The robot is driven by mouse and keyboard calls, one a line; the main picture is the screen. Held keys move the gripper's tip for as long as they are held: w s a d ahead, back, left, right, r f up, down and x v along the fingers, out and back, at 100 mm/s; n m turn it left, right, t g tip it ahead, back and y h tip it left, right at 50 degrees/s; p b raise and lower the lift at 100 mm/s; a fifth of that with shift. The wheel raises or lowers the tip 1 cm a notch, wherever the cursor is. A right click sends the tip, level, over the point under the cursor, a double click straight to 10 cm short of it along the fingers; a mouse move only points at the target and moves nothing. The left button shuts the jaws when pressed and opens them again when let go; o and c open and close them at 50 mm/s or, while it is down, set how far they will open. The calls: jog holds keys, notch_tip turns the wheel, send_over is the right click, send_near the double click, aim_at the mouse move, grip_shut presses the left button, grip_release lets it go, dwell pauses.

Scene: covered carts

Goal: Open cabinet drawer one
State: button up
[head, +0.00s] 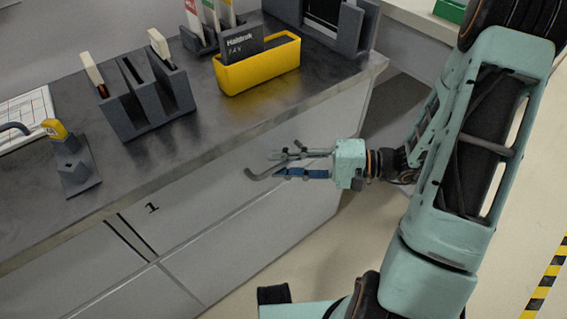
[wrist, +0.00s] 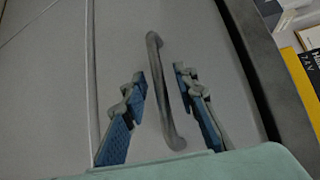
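Drawer one is the grey cabinet front (head: 212,182) marked with a black "1" (head: 152,208), and it looks shut in the head view. Its grey bar handle (head: 256,175) shows at the front's right part. In the wrist view the handle (wrist: 161,75) runs lengthwise between my two fingers. My gripper (head: 276,164) is at the handle in the head view. In the wrist view my gripper (wrist: 160,76) is open, with a blue-padded finger on each side of the bar. Gaps show between the fingers and the bar. Whether the fingertips touch the drawer front I cannot tell.
The dark countertop (head: 190,150) overhangs the drawer fronts. On it stand a yellow bin (head: 258,72), a grey slotted holder (head: 150,105) and a small grey stand (head: 76,170). Open floor (head: 310,245) lies in front of the cabinet.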

grip_shut()
jog(key=shift+s+d, duration=0.1)
dwell(0.4)
